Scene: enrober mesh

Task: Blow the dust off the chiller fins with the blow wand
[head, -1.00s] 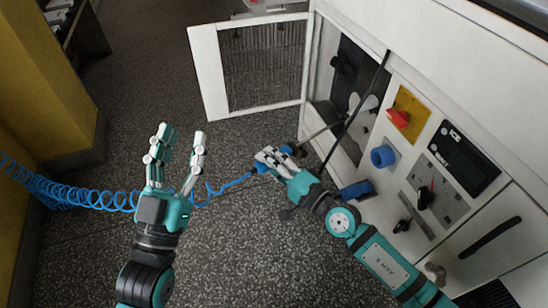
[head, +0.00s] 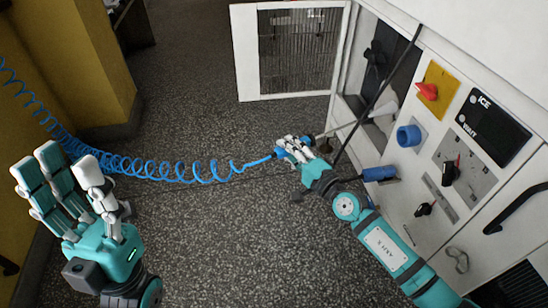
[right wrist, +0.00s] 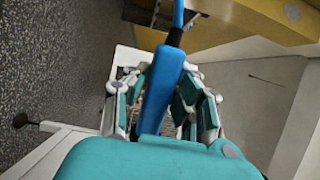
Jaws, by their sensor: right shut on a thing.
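My right gripper (head: 297,152) is shut on the blow wand, whose blue handle (right wrist: 160,90) lies between the fingers in the right wrist view. Its thin metal tube (head: 340,127) points into the open side bay (head: 352,75) of the white machine. A pale cone-shaped patch (head: 381,112) shows in the bay beyond the tube; I cannot tell what it is. The chiller fins and any dust on them cannot be made out in the dark bay. My left gripper (head: 62,185) is open and empty, fingers spread, at the lower left, away from the machine.
A blue coiled hose (head: 170,172) runs from the left to the wand. A dark rod (head: 375,100) slants across the opening. The front panel carries a red switch (head: 428,91) and blue knob (head: 408,136). Speckled floor (head: 230,230) is clear.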

